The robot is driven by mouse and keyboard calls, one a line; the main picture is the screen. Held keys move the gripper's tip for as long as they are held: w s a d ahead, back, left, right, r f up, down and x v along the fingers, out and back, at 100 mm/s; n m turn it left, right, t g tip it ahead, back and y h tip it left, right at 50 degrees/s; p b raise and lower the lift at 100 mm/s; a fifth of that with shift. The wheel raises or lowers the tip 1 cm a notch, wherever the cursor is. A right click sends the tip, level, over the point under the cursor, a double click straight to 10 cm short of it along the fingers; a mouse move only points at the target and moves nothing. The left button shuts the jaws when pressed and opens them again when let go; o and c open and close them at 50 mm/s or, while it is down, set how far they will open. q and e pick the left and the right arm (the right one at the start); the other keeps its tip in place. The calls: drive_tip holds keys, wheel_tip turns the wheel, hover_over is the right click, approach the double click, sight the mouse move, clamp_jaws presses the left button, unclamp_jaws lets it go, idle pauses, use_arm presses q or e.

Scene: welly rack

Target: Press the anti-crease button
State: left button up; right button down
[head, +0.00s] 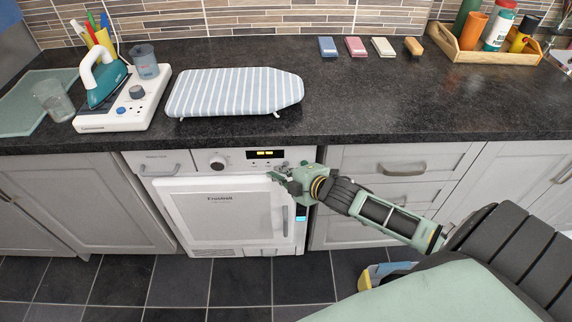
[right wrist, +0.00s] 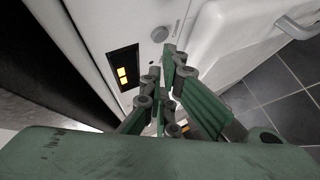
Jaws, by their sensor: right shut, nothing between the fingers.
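The white dryer (head: 228,215) stands under the counter, its door shut. Its top panel has a round dial (head: 217,162) and a dark display (head: 266,154) with lit yellow marks. My right gripper (head: 272,176) is shut and empty, in front of the panel's lower right part, just below the display. In the right wrist view the dial (right wrist: 160,33) and display (right wrist: 123,68) lie beyond the shut fingertips (right wrist: 168,50). I cannot pick out the anti-crease button; the fingers hide part of the panel. I cannot tell whether the tips touch it. My left gripper is not in view.
The dark counter (head: 350,105) above carries a striped ironing board (head: 235,92), an iron (head: 105,80) on a white base, and a wooden tray (head: 475,50) of bottles. Grey drawers (head: 395,165) with handles stand right of the dryer. The tiled floor before the dryer is clear.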

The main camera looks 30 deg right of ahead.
drive_tip(key=s+a+p, duration=0.2)
drive_tip(key=s, duration=0.1)
drive_tip(key=s+a+p, duration=0.1)
drive_tip(key=s, duration=0.1)
idle(0.4)
idle(0.3)
drive_tip(key=s+d+f+m+g+h, duration=0.1)
drive_tip(key=s+f+m+g, duration=0.1)
drive_tip(key=s+f, duration=0.45)
drive_tip(key=s+d+f+m+g, duration=0.1)
drive_tip(key=s+f+m, duration=0.2)
drive_tip(key=f, duration=0.7)
drive_tip(key=s+d+f+m+g+h, duration=0.1)
drive_tip(key=s+f+m+g, duration=0.1)
drive_tip(key=s+f, duration=0.45)
drive_tip(key=s+a+f+m+g, duration=0.3)
drive_tip(key=s+f, duration=0.5)
drive_tip(key=s, duration=0.5)
drive_tip(key=s+a+f+m+g, duration=0.3)
drive_tip(key=s+a+f, duration=0.3)
drive_tip(key=s, duration=0.7)
wheel_tip(320, 180, down, 3)
drive_tip(key=shift+s+r+m+g, duration=0.2)
drive_tip(key=shift+m+g, duration=0.1)
drive_tip(key=shift+g, duration=0.1)
